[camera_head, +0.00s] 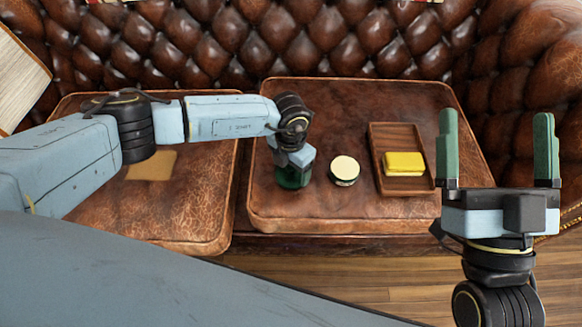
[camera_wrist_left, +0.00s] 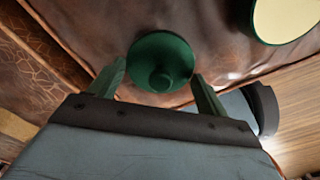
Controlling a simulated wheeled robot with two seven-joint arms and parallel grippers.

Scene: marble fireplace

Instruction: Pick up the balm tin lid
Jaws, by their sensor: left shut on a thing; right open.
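The balm tin lid is a dark green disc with a round knob in the left wrist view (camera_wrist_left: 160,50). In the head view the green lid (camera_head: 293,181) shows partly below my left gripper (camera_head: 292,170), over the right seat cushion. In the left wrist view the two green fingers of my left gripper (camera_wrist_left: 158,84) are at either side of the lid, shut on it. The open balm tin (camera_head: 344,169), round with a cream filling, stands just to the right of the lid. My right gripper (camera_head: 500,150) is open and empty at the right.
A brown wooden tray (camera_head: 388,135) holding a yellow block (camera_head: 404,163) lies right of the tin. A tan flat piece (camera_head: 152,165) lies on the left cushion (camera_head: 190,220). The tufted sofa back (camera_head: 290,40) rises behind. The right cushion's front is mostly clear.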

